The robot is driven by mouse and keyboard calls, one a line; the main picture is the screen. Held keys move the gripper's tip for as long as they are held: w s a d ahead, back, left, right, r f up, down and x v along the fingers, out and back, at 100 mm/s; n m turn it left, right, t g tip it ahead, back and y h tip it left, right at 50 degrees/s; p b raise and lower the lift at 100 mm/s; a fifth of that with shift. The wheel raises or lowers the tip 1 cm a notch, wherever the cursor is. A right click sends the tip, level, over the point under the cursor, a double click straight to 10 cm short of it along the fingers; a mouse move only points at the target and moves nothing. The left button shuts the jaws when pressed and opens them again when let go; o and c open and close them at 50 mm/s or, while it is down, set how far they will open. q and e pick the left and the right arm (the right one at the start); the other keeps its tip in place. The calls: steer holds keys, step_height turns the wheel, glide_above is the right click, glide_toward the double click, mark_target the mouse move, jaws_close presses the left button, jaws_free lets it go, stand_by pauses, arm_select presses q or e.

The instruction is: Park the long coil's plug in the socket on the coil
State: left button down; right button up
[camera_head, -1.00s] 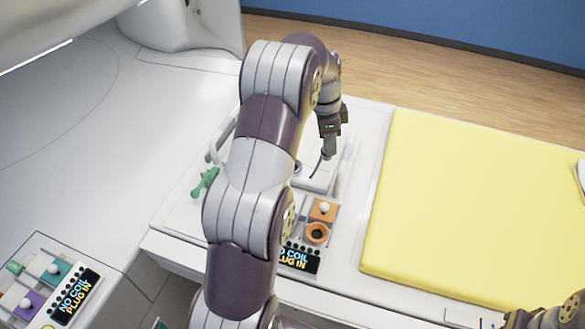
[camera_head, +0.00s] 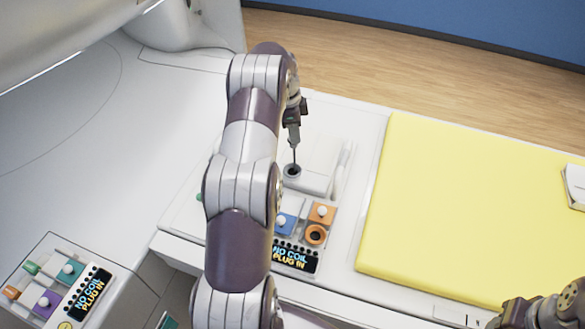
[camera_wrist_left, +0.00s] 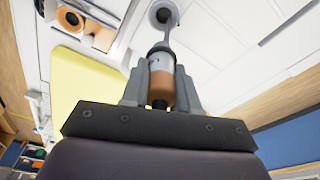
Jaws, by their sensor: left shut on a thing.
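My left gripper (camera_head: 292,122) is shut on the plug (camera_wrist_left: 160,78), which has a grey tapered end and an orange-brown body between the fingers. A thin stem or cable runs from the plug's grey end toward a round socket with a dark hole (camera_head: 292,170) on the white coil (camera_head: 318,160). The socket also shows in the left wrist view (camera_wrist_left: 163,13), in line with the plug. The plug's body is apart from the socket. I cannot tell whether the thin part enters the hole or only passes before it. My right gripper (camera_head: 497,322) is partly cut off at the bottom right.
A panel with orange (camera_head: 316,235) and blue (camera_head: 284,222) sockets and a "NO COIL PLUG IN" display (camera_head: 296,257) lies in front of the coil. A similar panel (camera_head: 62,290) is at the lower left. A yellow mat (camera_head: 450,200) covers the table to the right.

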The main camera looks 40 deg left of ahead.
arm_select(q)
steer(key=shift+a, duration=0.25)
steer(key=shift+d+f, duration=0.1)
steer(key=shift+f, duration=0.15)
step_height(320, 180, down, 9)
steer(key=b, duration=0.7)
steer(key=shift+f, duration=0.2)
steer(key=shift+f+b, duration=1.25)
steer(key=shift+f, duration=0.5)
steer(key=c, duration=0.8)
jaws_free()
